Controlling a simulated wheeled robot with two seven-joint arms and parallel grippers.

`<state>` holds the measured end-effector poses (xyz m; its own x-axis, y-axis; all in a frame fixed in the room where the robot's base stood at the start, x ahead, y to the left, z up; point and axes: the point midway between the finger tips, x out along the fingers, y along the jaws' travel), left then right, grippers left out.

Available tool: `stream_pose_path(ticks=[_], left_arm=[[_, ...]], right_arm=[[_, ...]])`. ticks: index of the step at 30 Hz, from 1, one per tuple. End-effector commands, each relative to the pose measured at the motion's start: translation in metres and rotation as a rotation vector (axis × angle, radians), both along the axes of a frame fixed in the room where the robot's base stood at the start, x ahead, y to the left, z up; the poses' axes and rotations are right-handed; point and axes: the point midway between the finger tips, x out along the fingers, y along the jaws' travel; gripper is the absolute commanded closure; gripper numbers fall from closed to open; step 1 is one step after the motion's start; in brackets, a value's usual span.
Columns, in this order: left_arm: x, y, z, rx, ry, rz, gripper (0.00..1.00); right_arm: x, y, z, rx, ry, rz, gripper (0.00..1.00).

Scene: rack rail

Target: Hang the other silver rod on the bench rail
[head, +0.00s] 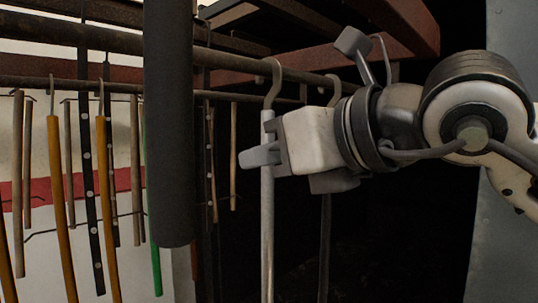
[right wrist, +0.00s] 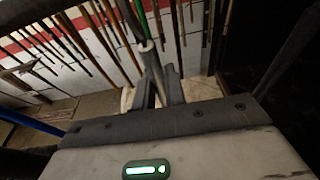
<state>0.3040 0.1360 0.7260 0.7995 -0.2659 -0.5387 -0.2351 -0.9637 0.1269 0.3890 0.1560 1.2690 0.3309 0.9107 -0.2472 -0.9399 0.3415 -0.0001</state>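A silver rod (head: 267,215) with a bent hook (head: 273,82) at its top hangs upright in the head view. My right gripper (head: 262,157) is at its upper part, with the fingers around it just below the hook. In the right wrist view the rod (right wrist: 148,55) runs between the two fingers (right wrist: 160,93), which look closed on it. The hook overlaps a dark horizontal rail (head: 225,62); I cannot tell whether it rests on it. A second, darker grey rod (head: 325,230) with a hook hangs behind my right gripper, partly hidden. My left gripper is not in view.
A thick dark cylinder (head: 168,120) stands close, left of the silver rod. Several orange rods (head: 60,190), brown rods and a green rod (head: 154,260) hang from a rail at left. Reddish beams (head: 370,45) cross above. A grey panel (head: 505,230) stands at right.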

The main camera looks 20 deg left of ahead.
Motion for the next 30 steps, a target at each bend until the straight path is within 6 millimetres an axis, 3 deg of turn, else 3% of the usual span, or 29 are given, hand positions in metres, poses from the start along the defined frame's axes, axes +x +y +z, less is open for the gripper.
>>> stream_pose_path(ticks=[14, 30], left_arm=[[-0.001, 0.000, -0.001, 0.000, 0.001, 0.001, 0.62], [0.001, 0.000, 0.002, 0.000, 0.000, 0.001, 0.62]], right_arm=[[0.000, 0.000, 0.001, 0.001, 0.000, 0.000, 1.00], [-0.001, -0.003, 0.015, 0.001, -0.001, 0.000, 1.00]])
